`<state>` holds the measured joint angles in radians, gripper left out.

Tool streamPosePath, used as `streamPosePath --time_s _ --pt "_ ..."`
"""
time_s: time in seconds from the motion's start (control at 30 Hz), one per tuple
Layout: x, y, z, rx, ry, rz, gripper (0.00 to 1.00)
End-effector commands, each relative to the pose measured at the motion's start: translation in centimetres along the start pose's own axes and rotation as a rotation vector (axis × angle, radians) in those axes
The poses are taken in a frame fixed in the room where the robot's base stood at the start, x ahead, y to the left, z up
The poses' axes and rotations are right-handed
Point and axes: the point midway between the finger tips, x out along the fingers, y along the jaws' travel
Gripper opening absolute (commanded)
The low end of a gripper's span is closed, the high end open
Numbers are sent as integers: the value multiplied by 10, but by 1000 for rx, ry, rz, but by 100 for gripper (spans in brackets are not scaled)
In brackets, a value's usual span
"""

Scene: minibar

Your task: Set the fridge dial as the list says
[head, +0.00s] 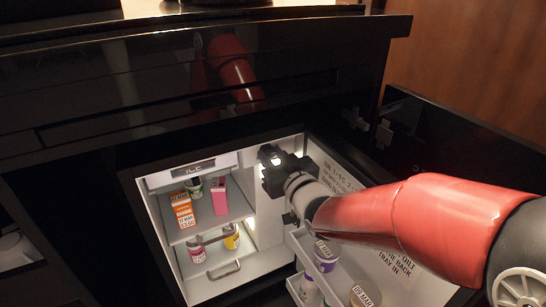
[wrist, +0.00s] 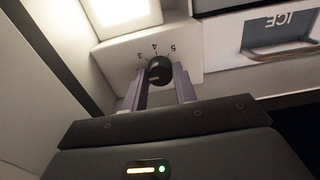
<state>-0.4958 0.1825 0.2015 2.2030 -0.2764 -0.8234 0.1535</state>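The black round fridge dial (wrist: 159,70) sits on a pale housing in the wrist view, where the picture is upside down. Numbers including 3, 4 and 5 ring it, and a small light mark shows on its face. My gripper (wrist: 160,80) has one finger on each side of the dial, close against it, and appears shut on it. In the head view my gripper (head: 272,165) is at the upper right inside the fridge and hides the dial. Printed text (head: 345,175) on the open door's inner side is partly covered by my arm and mostly unreadable.
The ICE compartment (head: 190,170) is at the fridge's top left. An orange carton (head: 182,209), a pink carton (head: 219,196) and small jars stand on the shelves. The open door (head: 420,275) is at right, with jars (head: 326,256) in its rack. A dark counter overhangs the fridge.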

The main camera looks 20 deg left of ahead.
Motion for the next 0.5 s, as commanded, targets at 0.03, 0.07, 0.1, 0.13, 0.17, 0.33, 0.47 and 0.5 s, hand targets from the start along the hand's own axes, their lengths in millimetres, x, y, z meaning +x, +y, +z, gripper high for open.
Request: streamPosePath --time_s 0.03,0.07,0.1,0.13,0.17,0.33,0.47,0.5 --pt "0 0 0 0 0 0 11" --pt "0 0 0 0 0 0 8" --pt "0 0 0 0 0 0 5" --pt "0 0 0 0 0 0 5" --pt "0 0 0 1 0 0 5" --pt "0 0 0 23 0 0 5" --pt "0 0 1 72 0 0 5" --pt "0 0 1 93 0 0 5"
